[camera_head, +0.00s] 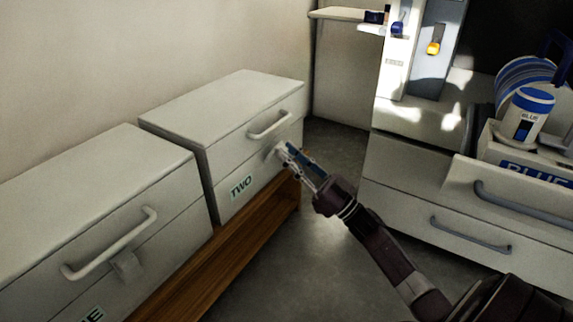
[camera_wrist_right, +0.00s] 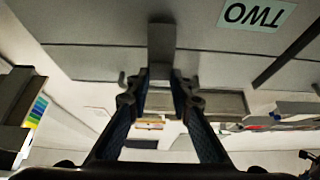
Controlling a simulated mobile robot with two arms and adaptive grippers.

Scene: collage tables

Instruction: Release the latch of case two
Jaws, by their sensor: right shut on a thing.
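Case two (camera_head: 225,158) is a pale grey box with a TWO label (camera_head: 241,187) on its front, on a wooden bench. Its lid looks closed, with a bar handle (camera_head: 269,125) on the front of the lid. My right gripper (camera_head: 283,151) is at the case's front, right of the label and below the handle. In the right wrist view, seen upside down, its fingers (camera_wrist_right: 160,78) are shut on the grey latch tab (camera_wrist_right: 161,42). The fingers partly hide the latch in the head view. My left gripper is not in view.
Another grey case (camera_head: 95,205) with a handle and hanging latch stands at the left on the wooden bench (camera_head: 185,283). At right are grey drawers (camera_head: 400,175), a tray marked BLUE and a blue-capped bottle (camera_head: 529,115). Floor (camera_head: 325,235) between is clear.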

